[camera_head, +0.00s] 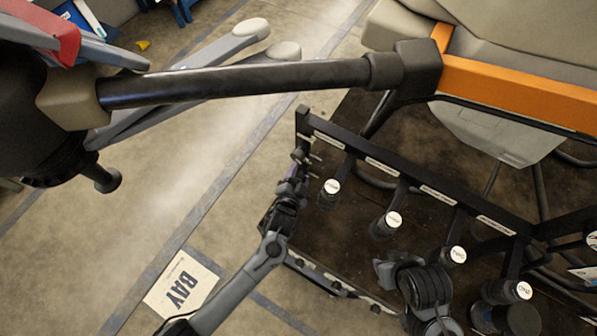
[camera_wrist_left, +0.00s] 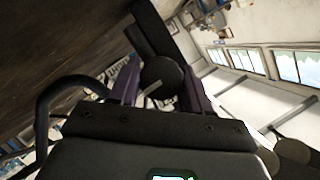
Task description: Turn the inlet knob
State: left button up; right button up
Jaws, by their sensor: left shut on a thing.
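My left gripper (camera_head: 296,170) is at the left end of a black rack (camera_head: 349,145), reaching up from the bottom of the head view. In the left wrist view its two purple fingers (camera_wrist_left: 158,82) are closed on the sides of a round dark knob (camera_wrist_left: 161,73), with a light mark across its lower part. In the head view this knob is mostly hidden by the gripper and too small to make out. I cannot read a label that names it as the inlet knob.
Several dark cylinders with white labelled caps, one of them a near cap (camera_head: 393,218), line the rack. A drone arm with an orange section (camera_head: 520,88) crosses above. Floor around the BAY sign (camera_head: 181,284) is clear.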

pick_arm(q)
jog(key=m+t, duration=0.1)
jog(key=m, duration=0.1)
jog(key=shift+d+f+m+y, duration=0.1)
jog(key=shift+m+y, duration=0.2)
jog(key=shift+m+t, duration=0.5)
jog(key=shift+m, duration=0.2)
jog(key=o, duration=1)
jog(key=shift+s, duration=0.15)
